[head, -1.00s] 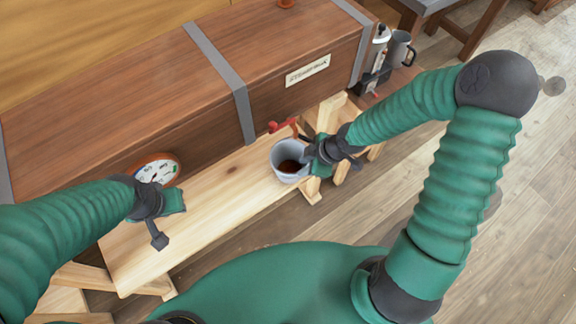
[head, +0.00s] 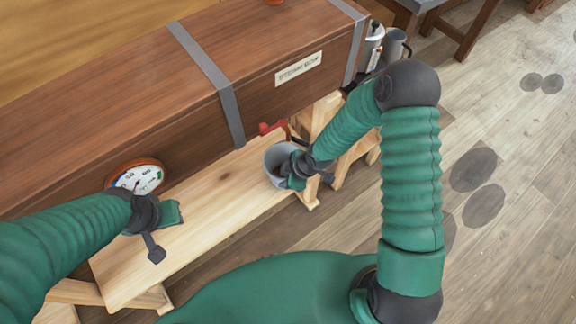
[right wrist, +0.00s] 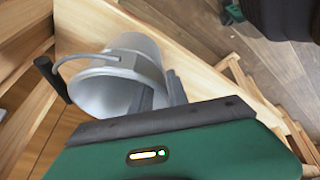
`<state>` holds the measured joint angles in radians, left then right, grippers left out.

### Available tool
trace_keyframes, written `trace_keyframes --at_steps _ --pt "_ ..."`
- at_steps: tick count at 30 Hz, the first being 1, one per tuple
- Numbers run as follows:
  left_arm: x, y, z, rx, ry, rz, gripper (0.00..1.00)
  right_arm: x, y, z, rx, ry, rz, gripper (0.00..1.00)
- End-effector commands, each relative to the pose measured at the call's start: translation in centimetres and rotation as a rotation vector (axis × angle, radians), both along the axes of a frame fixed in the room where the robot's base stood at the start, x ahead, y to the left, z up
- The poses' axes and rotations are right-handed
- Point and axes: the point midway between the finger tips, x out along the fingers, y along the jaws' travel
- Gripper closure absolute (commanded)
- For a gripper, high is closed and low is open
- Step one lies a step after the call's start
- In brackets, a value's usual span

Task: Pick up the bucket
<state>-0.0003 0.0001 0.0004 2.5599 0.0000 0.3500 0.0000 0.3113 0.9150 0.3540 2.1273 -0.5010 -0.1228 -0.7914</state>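The grey bucket (head: 275,157) stands at the right end of the wooden plank, below the long box. In the right wrist view the bucket (right wrist: 104,92) looks pale grey, with its open mouth and thin curved handle showing. My right gripper (head: 308,176) is at the bucket's near right rim and covers part of its mouth. Dark grey finger parts show close to the bucket wall in the right wrist view; whether they grip it I cannot tell. My left gripper (head: 166,230) is open and empty over the plank's left part, away from the bucket.
The long brown box (head: 130,110) with grey straps runs behind the plank (head: 190,225). A round dial (head: 138,178) and a red valve handle (head: 272,127) are on its front. A flask (head: 371,45) and a mug (head: 393,46) stand beyond its right end. Open floor lies right.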

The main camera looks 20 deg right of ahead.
Motion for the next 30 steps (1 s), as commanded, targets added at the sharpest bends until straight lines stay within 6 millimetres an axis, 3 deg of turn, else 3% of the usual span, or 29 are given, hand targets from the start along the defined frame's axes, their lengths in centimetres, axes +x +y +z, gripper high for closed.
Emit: trace_keyframes --at_steps 1,4,30 --pt "0.0 0.01 0.0 0.0 0.0 0.0 0.72 0.01 0.07 0.02 0.0 0.0 0.001 0.88" --pt "0.0 0.02 0.0 0.0 0.0 0.0 0.72 0.02 0.12 0.01 -0.001 0.001 0.001 1.0" --pt "-0.01 0.02 -0.02 0.0 0.0 0.001 0.72 0.01 -0.03 -0.05 0.0 0.002 -0.001 1.0"
